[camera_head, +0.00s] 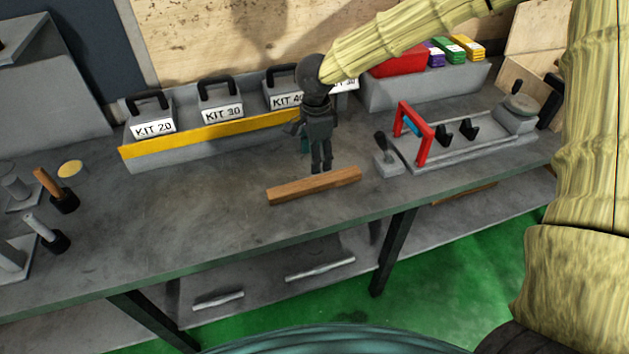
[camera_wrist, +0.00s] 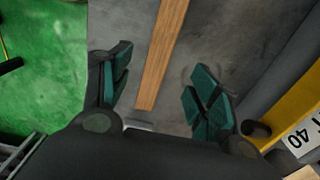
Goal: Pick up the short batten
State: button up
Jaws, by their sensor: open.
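The short batten (camera_head: 314,186) is a brown wooden bar lying flat on the grey workbench (camera_head: 220,220), near its front edge. My gripper (camera_head: 321,170) is above the bench, just behind the batten in the head view, with its fingers pointing down. In the wrist view the batten (camera_wrist: 162,55) runs lengthwise between the two open green-padded fingers (camera_wrist: 158,95), with a gap on both sides. Its near end shows just above the gripper body, and its far end runs out of the picture. Nothing is held.
A grey rack with a yellow front strip (camera_head: 205,137) holds black-handled kit boxes behind my gripper. A fixture with a red frame (camera_head: 430,133) and a small lever block (camera_head: 386,163) stand to the right. Hammer-like tools (camera_head: 58,192) stand at left. The bench left of the batten is clear.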

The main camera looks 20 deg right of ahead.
aim_at(315, 181)
notch_tip(315, 181, down, 4)
jog(key=shift+w+a+r, duration=0.15)
jog(key=shift+r, duration=0.1)
jog(key=shift+f+p, duration=0.45)
jog(key=shift+f, duration=0.2)
jog(key=shift+f+p, duration=0.45)
jog(key=shift+f, duration=1.75)
jog(key=c, duration=1.1)
jog(key=shift+c, duration=0.4)
jog(key=shift+r, duration=0.15)
